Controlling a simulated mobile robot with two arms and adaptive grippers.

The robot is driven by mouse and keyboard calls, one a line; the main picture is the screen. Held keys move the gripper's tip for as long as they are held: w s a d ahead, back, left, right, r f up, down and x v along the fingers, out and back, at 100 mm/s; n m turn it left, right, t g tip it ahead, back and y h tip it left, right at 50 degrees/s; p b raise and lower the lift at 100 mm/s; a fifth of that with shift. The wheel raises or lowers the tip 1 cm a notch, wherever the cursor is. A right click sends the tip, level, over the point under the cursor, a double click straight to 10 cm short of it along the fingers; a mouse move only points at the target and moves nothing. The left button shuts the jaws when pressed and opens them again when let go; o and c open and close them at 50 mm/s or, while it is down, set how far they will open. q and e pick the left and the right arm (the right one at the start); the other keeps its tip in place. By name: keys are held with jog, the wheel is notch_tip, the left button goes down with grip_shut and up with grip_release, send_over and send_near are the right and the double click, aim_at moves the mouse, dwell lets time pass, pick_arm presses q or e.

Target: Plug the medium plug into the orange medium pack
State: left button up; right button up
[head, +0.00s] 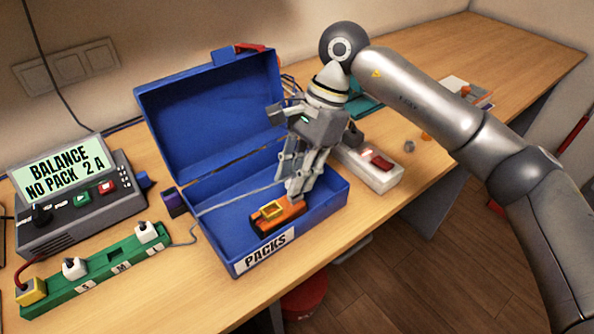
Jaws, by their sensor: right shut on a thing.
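The orange medium pack (283,219) lies in the blue box, near its front wall, with a yellow square on its top. My right gripper (294,190) reaches down into the box over the right end of the pack. It is shut on the medium plug, which is mostly hidden by the fingers; a thin grey cable (240,200) runs to them from the left. I cannot tell whether the plug touches the pack or is in it. My left gripper is not in view.
The blue box (323,204) has its lid (205,118) open at the back and a PACKS label in front. A green strip (100,277) holds white plugs, its middle slot empty. The balance charger (75,205) reads "NO PACK". A white case (375,176) stands right of the box.

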jog(key=shift+f+b, duration=0.6)
jog(key=shift+f, duration=0.2)
jog(key=o, duration=0.9)
jog(key=shift+r, duration=0.1)
jog(key=shift+o, duration=0.2)
jog(key=v, duration=1.2)
